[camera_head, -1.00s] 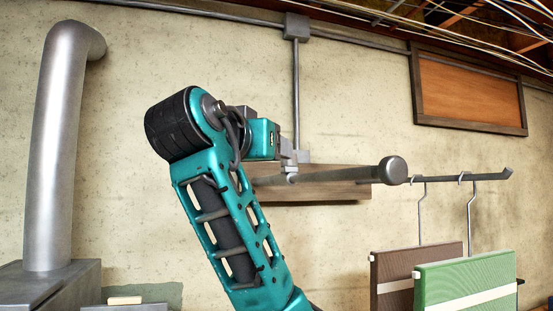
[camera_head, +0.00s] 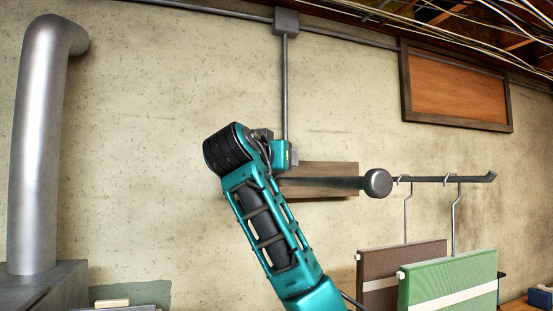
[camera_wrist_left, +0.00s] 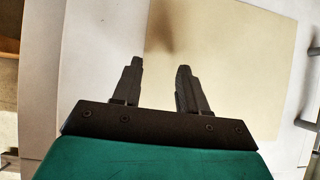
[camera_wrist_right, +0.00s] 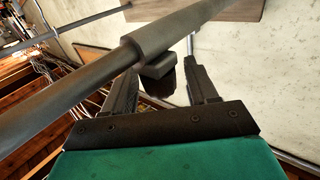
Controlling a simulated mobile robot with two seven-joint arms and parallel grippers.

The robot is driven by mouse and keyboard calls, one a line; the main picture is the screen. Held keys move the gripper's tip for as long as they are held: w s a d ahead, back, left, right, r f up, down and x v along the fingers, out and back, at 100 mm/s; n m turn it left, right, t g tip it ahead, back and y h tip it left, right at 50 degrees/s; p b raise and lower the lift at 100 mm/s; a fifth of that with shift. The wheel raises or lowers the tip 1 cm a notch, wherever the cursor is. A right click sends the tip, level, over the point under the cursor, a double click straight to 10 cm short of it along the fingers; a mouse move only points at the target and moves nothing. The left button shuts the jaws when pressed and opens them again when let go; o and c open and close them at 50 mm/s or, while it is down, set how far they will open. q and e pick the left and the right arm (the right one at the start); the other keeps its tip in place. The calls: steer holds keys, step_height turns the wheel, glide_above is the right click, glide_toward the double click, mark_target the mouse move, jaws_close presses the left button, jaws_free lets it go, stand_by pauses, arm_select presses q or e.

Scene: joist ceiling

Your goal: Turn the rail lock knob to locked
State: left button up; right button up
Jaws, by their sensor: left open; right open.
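A grey rail (camera_head: 425,180) runs along the wall, with a round grey end or knob (camera_head: 377,183) facing me. In the right wrist view the rail (camera_wrist_right: 60,95) crosses the picture and has a thicker sleeve (camera_wrist_right: 170,30). A small block hangs under the sleeve, with a dark piece (camera_wrist_right: 160,84) below it that looks like the lock knob. My right gripper (camera_wrist_right: 166,80) is open around or just behind this dark piece; I cannot tell if they touch. In the head view its fingers are hidden. My left gripper (camera_wrist_left: 159,65) is open and empty before a pale surface.
A brown panel (camera_head: 378,265) and a green panel (camera_head: 450,275) hang from rail hooks at the right. A wooden board (camera_head: 325,172) is on the wall behind the rail. A grey pipe (camera_head: 40,150) stands at the left.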

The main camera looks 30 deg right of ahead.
steer(key=shift+c, duration=0.4)
steer(key=c, duration=0.9)
steer(key=shift+o, duration=0.2)
steer(key=shift+m+g+h, duration=0.3)
steer(key=m+g+h, duration=0.1)
steer(key=m+g, duration=0.1)
steer(key=g, duration=0.1)
steer(key=m+g+h, duration=0.1)
steer(key=m+g, duration=0.1)
steer(key=g, duration=0.1)
steer(key=shift+h, duration=0.4)
steer(key=shift+m+g, duration=1.6)
steer(key=shift+g, duration=0.8)
steer(key=shift+m+g, duration=0.7)
steer(key=shift+g, duration=0.4)
steer(key=o, duration=0.9)
steer(key=shift+o, duration=0.2)
